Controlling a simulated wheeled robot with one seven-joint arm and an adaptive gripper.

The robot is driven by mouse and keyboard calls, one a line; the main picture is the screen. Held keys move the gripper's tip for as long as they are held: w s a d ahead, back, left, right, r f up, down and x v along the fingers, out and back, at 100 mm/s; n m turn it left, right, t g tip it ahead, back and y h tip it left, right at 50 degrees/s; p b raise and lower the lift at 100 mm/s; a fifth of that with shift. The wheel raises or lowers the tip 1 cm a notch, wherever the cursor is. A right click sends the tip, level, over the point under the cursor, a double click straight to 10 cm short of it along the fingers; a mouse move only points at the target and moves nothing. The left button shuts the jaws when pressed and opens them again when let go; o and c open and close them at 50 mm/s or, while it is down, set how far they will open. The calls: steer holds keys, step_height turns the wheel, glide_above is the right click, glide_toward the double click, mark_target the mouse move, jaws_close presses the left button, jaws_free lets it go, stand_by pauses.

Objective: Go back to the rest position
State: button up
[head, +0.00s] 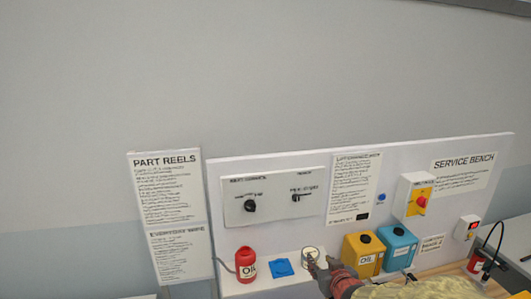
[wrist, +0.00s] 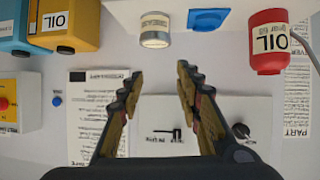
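My gripper (wrist: 155,105) is open in the wrist view, its two dark and tan toothed fingers apart with nothing between them. Past the fingers is a white control panel (wrist: 160,113) with dark knobs on the back board. In the head view my gripper (head: 320,266) is at the bottom, beside a small metal-rimmed can (head: 310,252) and left of a yellow oil container (head: 362,254). Whether it touches the can is unclear in the head view; in the wrist view the can (wrist: 155,30) stands apart from the fingers.
A red oil bottle (head: 246,265) and a blue pad (head: 281,267) are on the shelf to the left. A blue container (head: 398,247) stands right of the yellow one. A switch box (head: 416,196) with a red knob is on the board. The wall above is clear.

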steer(key=s+f+g+b, duration=0.2)
steer(key=s+f+b, duration=0.2)
steer(key=s+b, duration=0.3)
steer(key=s+f+m+g+b, duration=0.1)
steer(key=s+f+b, duration=0.4)
steer(key=s, duration=0.9)
steer(key=s+f+g+b, duration=0.3)
steer(key=s+f+b, duration=0.2)
steer(key=s+b, duration=0.5)
steer(key=shift+s+d+g+h, duration=0.2)
steer(key=shift+s+g+h, duration=0.2)
steer(key=shift+s, duration=0.35)
